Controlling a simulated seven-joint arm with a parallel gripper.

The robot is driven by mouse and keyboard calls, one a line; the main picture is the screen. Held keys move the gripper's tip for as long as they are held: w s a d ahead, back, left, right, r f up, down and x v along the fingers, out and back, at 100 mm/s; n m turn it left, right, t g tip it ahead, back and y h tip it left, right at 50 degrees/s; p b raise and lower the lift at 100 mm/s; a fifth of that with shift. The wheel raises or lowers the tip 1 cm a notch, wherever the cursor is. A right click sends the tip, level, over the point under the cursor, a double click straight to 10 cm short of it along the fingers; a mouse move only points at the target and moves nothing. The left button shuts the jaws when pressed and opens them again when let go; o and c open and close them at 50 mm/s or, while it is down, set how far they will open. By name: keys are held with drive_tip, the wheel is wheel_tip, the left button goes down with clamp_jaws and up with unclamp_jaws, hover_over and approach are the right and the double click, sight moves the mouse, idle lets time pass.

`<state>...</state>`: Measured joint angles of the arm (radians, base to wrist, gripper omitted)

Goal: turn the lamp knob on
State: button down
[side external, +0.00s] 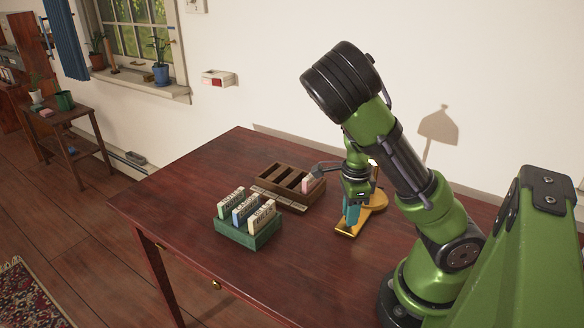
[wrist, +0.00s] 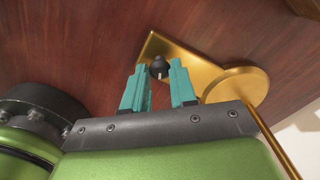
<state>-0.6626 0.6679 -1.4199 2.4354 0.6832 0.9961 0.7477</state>
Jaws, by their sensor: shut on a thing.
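The lamp's golden base (side external: 375,206) stands on the table under my gripper; in the wrist view its plate (wrist: 182,50) and round foot (wrist: 236,86) show, with a thin golden stem. The lamp knob (wrist: 158,68) is small and black with a pale mark, on the narrow end of the plate. My gripper (wrist: 159,74), with teal fingers, is shut on the knob, one fingertip on each side. In the side external view my gripper (side external: 351,216) points down at the base and hides the knob. My arm hides most of the lamp's upper part.
A green holder (side external: 247,240) with several labelled upright blocks stands left of the lamp. A wooden compartment tray (side external: 268,192) with a pink block (side external: 308,184) lies behind it, close to my gripper. The table's (side external: 180,212) left part is clear. A lamp-shaped shadow falls on the wall.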

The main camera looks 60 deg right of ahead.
drive_tip(key=shift+m, duration=2.3)
drive_tip(key=c, duration=0.9)
unclamp_jaws()
wheel_tip(320, 180, up, 17)
